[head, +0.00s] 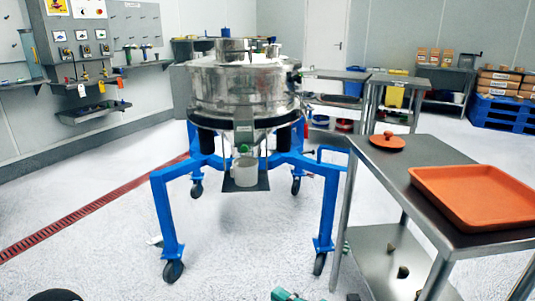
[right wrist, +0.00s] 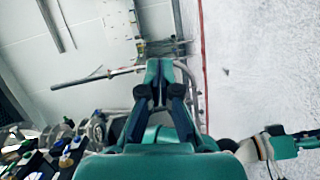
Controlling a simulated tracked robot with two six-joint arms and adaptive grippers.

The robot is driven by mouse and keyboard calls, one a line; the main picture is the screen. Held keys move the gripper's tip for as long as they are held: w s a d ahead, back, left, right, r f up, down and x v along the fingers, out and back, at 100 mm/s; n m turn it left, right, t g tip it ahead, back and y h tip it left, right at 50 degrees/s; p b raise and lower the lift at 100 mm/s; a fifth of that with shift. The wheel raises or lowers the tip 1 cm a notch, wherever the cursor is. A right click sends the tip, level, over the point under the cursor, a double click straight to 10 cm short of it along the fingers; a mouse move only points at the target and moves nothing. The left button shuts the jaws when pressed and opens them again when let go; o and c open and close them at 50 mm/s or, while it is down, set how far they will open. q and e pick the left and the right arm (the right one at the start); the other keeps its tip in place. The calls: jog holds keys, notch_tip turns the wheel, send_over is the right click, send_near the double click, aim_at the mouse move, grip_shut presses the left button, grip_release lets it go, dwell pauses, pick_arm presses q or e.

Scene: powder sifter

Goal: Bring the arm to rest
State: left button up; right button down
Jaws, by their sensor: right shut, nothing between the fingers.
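My right gripper (right wrist: 161,88) shows in the right wrist view, with its two dark-padded teal fingers closed together and nothing between them. In the head view only a small teal part of it (head: 285,295) shows at the bottom edge, low in front of the sifter and left of the steel table. It looks apart from both. The rest of the right arm is hidden below the frame. I cannot make out my left gripper in either view.
The steel powder sifter (head: 240,88) stands on a blue wheeled frame (head: 165,215), a pale cup (head: 244,172) under its outlet. The steel table (head: 425,160) at right holds an orange tray (head: 475,222) and round orange lid (head: 387,141). Floor at left is mostly clear.

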jog(key=s+d+f+m+g+h, duration=0.25)
jog(key=f+m, duration=0.35)
jog(key=f, duration=0.7)
jog(key=s+d+f+m+g+h, duration=0.2)
jog(key=s+d+f+m+h, duration=0.3)
jog(key=f, duration=0.7)
jog(key=s+d+f+m+g, duration=0.2)
jog(key=s+f+m+g, duration=0.4)
jog(key=s+f+m, duration=0.7)
notch_tip(320, 180, up, 32)
jog(key=w+m+p, duration=0.2)
jog(key=m+p, duration=0.1)
jog(key=p, duration=2.5)
jog(key=shift+a+m, duration=0.25)
jog(key=shift+m, duration=0.15)
